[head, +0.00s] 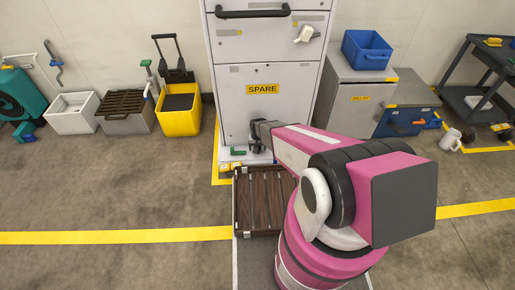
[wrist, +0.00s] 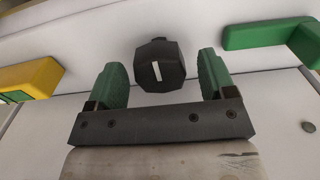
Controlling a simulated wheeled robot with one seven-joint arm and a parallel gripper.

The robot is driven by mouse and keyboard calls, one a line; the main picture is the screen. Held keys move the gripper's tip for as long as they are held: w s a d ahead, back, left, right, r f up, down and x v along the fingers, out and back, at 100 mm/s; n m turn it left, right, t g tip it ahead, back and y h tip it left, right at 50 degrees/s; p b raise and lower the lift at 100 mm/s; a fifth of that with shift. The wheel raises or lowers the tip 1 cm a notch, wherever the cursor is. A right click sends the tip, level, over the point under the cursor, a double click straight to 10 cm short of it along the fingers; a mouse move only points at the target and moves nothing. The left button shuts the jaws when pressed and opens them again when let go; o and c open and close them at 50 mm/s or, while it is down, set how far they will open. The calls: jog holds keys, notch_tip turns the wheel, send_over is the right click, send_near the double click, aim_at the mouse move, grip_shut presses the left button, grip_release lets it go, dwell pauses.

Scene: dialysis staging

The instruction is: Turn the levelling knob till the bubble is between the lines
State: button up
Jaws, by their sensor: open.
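In the wrist view the levelling knob (wrist: 160,62) is a black, faceted knob with a white line on its face, standing out from a pale panel. The line is close to upright in that picture, leaning slightly. My gripper (wrist: 161,72) is open, with one green finger on each side of the knob and a visible gap on both sides. In the head view my gripper (head: 257,138) is at the low front of the white cabinet marked SPARE (head: 262,89), and the knob cannot be made out there. I cannot make out the bubble or its lines in either view.
A yellow block with green (wrist: 30,78) is left of my gripper in the wrist view; a green bar (wrist: 258,33) is to the right. A brown slatted crate (head: 262,200) lies below my arm. A yellow bin (head: 180,112) and grey cabinet (head: 352,108) flank the white cabinet.

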jog(key=shift+f, duration=0.15)
jog(key=c, duration=0.9)
jog(key=shift+c, duration=0.2)
jog(key=shift+n, duration=0.3)
jog(key=shift+n, duration=2.7)
jog(key=o, duration=0.9)
jog(key=shift+o, duration=0.2)
